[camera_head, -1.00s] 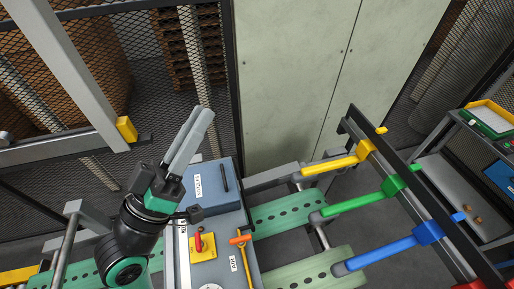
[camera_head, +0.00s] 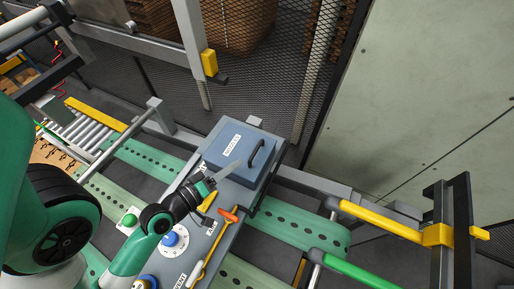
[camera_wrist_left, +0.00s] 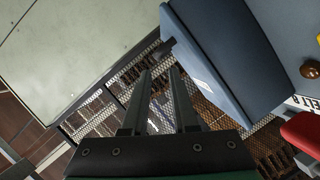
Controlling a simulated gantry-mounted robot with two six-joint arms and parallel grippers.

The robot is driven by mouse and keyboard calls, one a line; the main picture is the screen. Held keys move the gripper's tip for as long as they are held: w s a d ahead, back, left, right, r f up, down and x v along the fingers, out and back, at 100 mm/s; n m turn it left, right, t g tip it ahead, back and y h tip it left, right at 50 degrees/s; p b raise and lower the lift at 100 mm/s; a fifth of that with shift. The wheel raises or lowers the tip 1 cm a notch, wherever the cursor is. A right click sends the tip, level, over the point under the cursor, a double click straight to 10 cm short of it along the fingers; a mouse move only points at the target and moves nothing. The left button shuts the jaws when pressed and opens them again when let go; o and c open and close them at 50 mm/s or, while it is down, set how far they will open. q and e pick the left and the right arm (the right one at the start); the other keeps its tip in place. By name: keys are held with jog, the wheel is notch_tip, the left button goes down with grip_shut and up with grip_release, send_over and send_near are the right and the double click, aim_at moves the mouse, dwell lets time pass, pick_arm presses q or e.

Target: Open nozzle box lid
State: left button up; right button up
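The blue-grey nozzle box (camera_head: 228,172) stands on the grey panel in the head view. Its lid (camera_head: 233,137) lies shut, with a white label and a dark bar handle (camera_head: 257,154) near its right edge. My right gripper is out of view.
The panel carries an orange-handled lever (camera_head: 229,215), a blue knob (camera_head: 170,239) and a green button (camera_head: 129,220) near my left arm. Green perforated beams (camera_head: 303,228) run beneath. A yellow bar (camera_head: 380,220) stands off to the right.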

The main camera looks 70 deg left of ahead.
aim_at(256, 149)
pick_arm(q)
jog(key=p+x, duration=0.2)
jog(key=x, duration=0.8)
jog(key=shift+w+d+r, duration=0.1)
jog(key=shift+w+r, duration=0.1)
jog(key=shift+c, duration=0.3)
grip_shut()
dwell(0.6)
